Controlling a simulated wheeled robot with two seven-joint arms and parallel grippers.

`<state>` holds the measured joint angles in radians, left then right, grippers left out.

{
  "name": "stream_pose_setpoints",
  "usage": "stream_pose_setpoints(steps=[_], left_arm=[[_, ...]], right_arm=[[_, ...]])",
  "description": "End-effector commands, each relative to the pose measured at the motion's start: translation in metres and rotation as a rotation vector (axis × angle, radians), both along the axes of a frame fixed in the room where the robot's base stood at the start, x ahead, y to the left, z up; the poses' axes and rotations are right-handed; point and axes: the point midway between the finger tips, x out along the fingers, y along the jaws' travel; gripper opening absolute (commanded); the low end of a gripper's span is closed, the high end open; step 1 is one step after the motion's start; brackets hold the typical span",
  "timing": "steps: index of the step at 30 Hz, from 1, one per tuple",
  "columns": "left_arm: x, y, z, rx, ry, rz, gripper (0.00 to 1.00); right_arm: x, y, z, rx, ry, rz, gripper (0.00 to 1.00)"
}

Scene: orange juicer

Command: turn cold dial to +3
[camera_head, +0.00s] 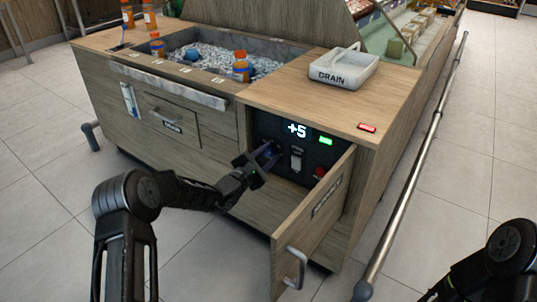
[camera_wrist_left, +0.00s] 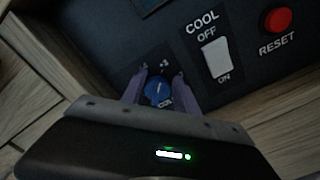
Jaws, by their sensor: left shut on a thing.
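The cold dial (camera_wrist_left: 158,92) is a small blue knob with a pale pointer mark on the dark control panel (camera_head: 268,129). In the head view my gripper hides the dial. The display (camera_head: 297,130) on the panel reads +5. My left gripper (camera_head: 268,156) reaches into the open compartment at the panel's left side. In the left wrist view its two purple-grey fingers (camera_wrist_left: 158,88) are on either side of the blue dial, shut on it. My right arm shows at the lower right of the head view, but its gripper is out of view.
Beside the dial are a white COOL switch (camera_wrist_left: 216,59) and a red RESET button (camera_wrist_left: 277,20). The open cabinet door (camera_head: 318,213) stands out to the right of my left gripper. A DRAIN tray (camera_head: 343,68) sits on the counter above.

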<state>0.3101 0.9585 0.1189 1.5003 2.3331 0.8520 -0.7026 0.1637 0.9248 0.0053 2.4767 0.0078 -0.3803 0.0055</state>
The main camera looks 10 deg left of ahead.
Motion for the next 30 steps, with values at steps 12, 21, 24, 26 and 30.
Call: stream_pose_setpoints(steps=[12, 21, 24, 26, 30], left_arm=[[-0.0004, -0.0005, -0.001, 0.007, -0.001, -0.001, 0.37], [-0.0002, -0.0002, -0.0006, 0.007, -0.002, -0.001, 0.56], [-0.0002, -0.0002, -0.0005, 0.007, -0.002, -0.001, 0.56], [-0.0003, -0.0001, -0.0004, 0.007, -0.003, 0.0, 0.56], [-0.0049, 0.0026, 0.0006, 0.007, -0.002, 0.001, 0.56]], right_arm=[[0.0001, 0.0001, -0.0003, 0.0, 0.0, 0.0, 0.36], [0.0, 0.0, -0.0003, 0.0, 0.0, 0.0, 0.36], [0.0, 0.0, -0.0003, 0.0, 0.0, 0.0, 0.36], [0.0, 0.0001, -0.0002, 0.0, 0.0, 0.0, 0.36], [-0.0002, 0.0, 0.0025, 0.0, 0.001, 0.0, 0.36]])
